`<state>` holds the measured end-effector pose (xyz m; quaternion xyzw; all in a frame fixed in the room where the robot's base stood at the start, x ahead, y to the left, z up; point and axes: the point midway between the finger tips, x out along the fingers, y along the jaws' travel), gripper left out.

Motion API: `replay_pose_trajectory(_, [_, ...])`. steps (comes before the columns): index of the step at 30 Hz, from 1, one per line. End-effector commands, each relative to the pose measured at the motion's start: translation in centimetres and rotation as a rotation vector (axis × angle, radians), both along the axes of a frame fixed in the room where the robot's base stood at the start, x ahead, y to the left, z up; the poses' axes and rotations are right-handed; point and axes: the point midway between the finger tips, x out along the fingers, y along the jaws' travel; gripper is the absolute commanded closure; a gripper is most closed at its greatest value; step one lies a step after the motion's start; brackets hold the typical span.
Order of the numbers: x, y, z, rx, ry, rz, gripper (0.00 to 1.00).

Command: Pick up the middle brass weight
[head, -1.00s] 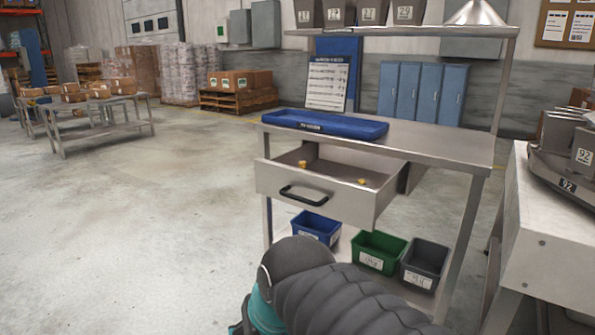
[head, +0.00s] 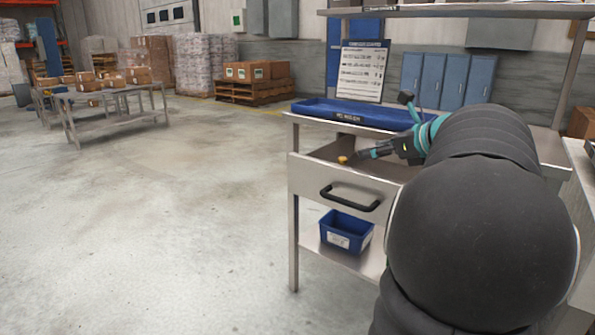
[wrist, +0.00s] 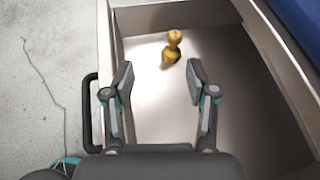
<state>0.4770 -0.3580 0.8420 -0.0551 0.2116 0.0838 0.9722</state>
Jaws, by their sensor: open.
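In the wrist view a brass weight shape (wrist: 172,47) stands on the floor of the open drawer (wrist: 235,75). It has a narrow waist, and I cannot tell whether it is one weight or two overlapping. In the head view a small brass piece (head: 343,159) shows in the drawer (head: 310,180), just left of my gripper (head: 367,153). My gripper is open and empty over the drawer, with its fingers (wrist: 160,78) spread and the brass shape ahead, between and beyond the tips. My arm hides the drawer's right part in the head view.
A blue tray (head: 345,110) lies on the bench top above the drawer, with a sign board (head: 361,70) behind it. The drawer front has a black handle (head: 350,199). A blue bin (head: 346,231) stands on the lower shelf.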

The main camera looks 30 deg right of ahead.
Motion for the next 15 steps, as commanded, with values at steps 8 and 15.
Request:
replay_pose_trajectory(8, [-0.3,-2.5,-2.8,0.082,-0.033,-0.061,0.43])
replay_pose_trajectory(15, [3.3,-1.8,-4.2,0.081,-0.03,-0.054,0.43])
